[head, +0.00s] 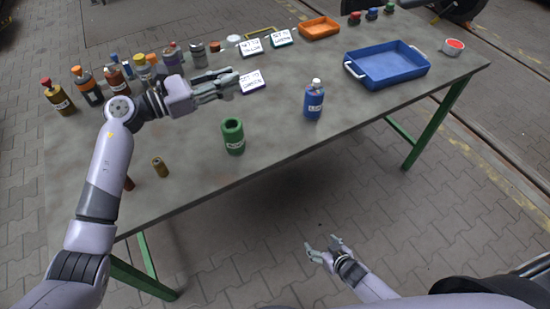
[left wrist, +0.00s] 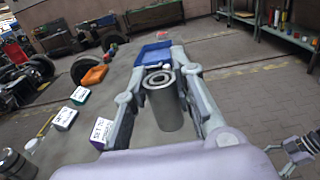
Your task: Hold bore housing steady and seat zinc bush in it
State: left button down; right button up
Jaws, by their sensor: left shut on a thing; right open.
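The green cylinder (head: 232,139) with an open bore, which looks like the bore housing, stands upright on the table near its front edge, apart from both grippers. My left gripper (head: 230,84) is above the table, behind and slightly left of it, pointing right. In the left wrist view its fingers are shut on a grey hollow cylinder (left wrist: 164,108), apparently the zinc bush, with its round opening up. In the head view the fingers mostly hide this piece. My right gripper (head: 324,245) is open and empty, low in front of the table; it also shows in the left wrist view (left wrist: 302,146).
A blue bottle (head: 314,101) stands right of the green cylinder. A blue tray (head: 428,68) and an orange tray (head: 319,28) are farther back. Several bottles crowd the back left. A small brass-coloured cylinder (head: 160,168) is at front left. Label cards (head: 252,82) stand behind my left gripper.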

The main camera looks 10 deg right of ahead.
pick_arm(q)
jog(key=shift+a, duration=0.2)
pick_arm(e)
jog(key=w+a+r+t+y, duration=0.2)
jog(key=w+a+r, duration=0.1)
jog(key=w+r, duration=0.45)
pick_arm(q)
jog(key=shift+d, duration=0.1)
jog(key=shift+s, duration=0.1)
pick_arm(e)
jog(key=n+t+y, duration=0.3)
jog(key=n+y, duration=0.3)
jog(key=y, duration=0.2)
send_near(241, 140)
jog(key=x, duration=1)
jog(key=shift+w+a+f, duration=0.1)
jog(key=shift+w+a, duration=0.1)
jog(key=shift+w, duration=0.05)
jog(key=shift+c, duration=0.6)
